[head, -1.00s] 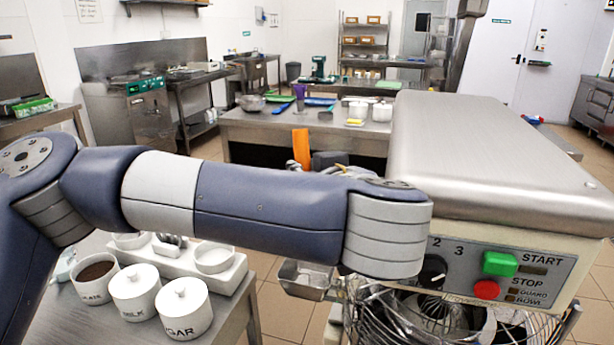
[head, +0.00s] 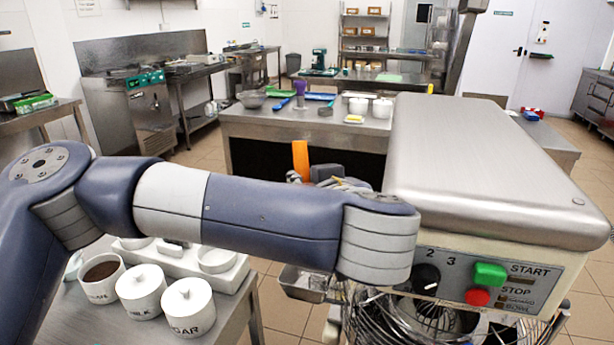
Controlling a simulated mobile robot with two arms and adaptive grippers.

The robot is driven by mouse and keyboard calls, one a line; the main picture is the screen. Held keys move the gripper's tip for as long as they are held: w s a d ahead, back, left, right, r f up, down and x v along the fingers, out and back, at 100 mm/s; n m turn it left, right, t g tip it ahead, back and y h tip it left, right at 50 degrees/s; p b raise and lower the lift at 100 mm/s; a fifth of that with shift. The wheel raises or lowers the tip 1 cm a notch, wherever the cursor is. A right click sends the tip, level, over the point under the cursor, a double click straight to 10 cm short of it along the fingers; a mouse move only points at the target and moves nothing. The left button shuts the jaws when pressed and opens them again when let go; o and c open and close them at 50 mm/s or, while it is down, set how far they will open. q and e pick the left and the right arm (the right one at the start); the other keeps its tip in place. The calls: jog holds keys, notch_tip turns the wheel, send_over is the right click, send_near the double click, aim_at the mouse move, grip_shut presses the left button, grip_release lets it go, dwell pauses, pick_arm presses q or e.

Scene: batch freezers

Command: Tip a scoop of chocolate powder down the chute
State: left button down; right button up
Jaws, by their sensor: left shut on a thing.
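An open white jar of brown chocolate powder (head: 101,272) stands on the side table at the lower left. My left arm crosses the view, and its wrist hides much of my left gripper (head: 318,174). The gripper shows only in part behind the arm, beside an upright orange handle (head: 300,158). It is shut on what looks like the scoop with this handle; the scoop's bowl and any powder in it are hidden. A metal chute (head: 302,283) sits at the left of the mixer's wire guard, below my forearm. My right gripper is out of view.
The mixer (head: 490,165) fills the right, with its wire guard (head: 440,320) below. A steel worktable (head: 270,122) with bowls is behind. Floor shows between the side table and mixer.

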pick_arm(q)
jog(key=w+a+f+g+h+p, duration=0.2)
jog(key=w+f+g+p, duration=0.3)
jog(key=p, duration=1.3)
jog(key=shift+w+a+f+g+h, duration=0.3)
jog(key=shift+w+g+h, duration=0.3)
jog(key=shift+w+g, duration=2.3)
jog(key=shift+s+g, duration=0.75)
jog(key=shift+g, duration=0.05)
